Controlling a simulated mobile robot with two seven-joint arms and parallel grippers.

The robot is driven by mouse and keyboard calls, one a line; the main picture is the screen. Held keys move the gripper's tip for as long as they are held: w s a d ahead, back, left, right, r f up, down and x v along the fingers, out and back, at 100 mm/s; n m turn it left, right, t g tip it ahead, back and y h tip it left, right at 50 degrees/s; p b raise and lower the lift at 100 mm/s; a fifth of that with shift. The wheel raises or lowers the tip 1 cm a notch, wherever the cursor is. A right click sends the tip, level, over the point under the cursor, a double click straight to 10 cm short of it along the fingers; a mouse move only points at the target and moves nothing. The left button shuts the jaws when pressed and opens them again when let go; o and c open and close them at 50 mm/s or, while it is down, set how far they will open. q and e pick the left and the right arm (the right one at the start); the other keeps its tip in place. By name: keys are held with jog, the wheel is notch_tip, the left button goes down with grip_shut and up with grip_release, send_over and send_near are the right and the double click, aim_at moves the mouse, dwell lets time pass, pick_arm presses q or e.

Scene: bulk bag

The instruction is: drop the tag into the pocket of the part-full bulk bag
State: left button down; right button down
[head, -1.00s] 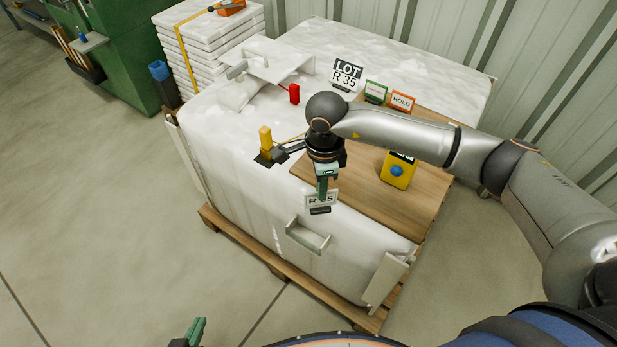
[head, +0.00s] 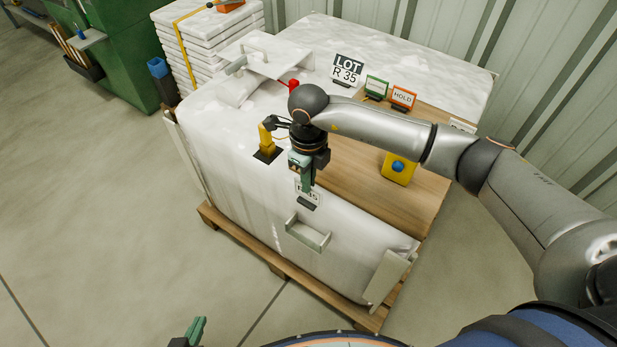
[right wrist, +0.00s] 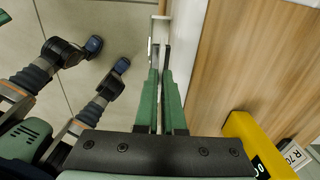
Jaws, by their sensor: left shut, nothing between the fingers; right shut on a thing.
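The white tag (head: 307,198), with dark lettering and a dark lower strip, hangs from my right gripper (head: 305,186), which is shut on it. The white bulk bag (head: 225,165) stands on a wooden pallet. Its open-topped pocket (head: 307,234) sits on the near side, just below and slightly apart from the tag in the head view. In the right wrist view my right gripper's green fingers (right wrist: 162,80) are close together; a pale edge shows beyond them, but I cannot tell tag from pocket there. My left gripper (head: 197,328) is shut and empty at the bottom edge.
A wooden board (head: 375,180) on the bag's right carries a yellow device (head: 397,169). A LOT R 35 sign (head: 346,70) and a HOLD card (head: 403,97) stand behind. A yellow-and-black fitting (head: 267,142) is left of my right gripper. Floor at left is clear.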

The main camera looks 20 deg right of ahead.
aim_at(309, 200)
jog(key=shift+f+b, duration=1.8)
jog(key=shift+f, duration=1.15)
notch_tip(309, 200, down, 2)
jog(key=shift+b, duration=0.7)
jog(key=shift+f+b, duration=0.3)
jog(key=shift+f, duration=0.05)
jog(key=shift+f+b, duration=0.3)
jog(key=shift+f, duration=0.35)
jog(key=c, duration=1)
grip_release()
jog(key=shift+o, duration=0.3)
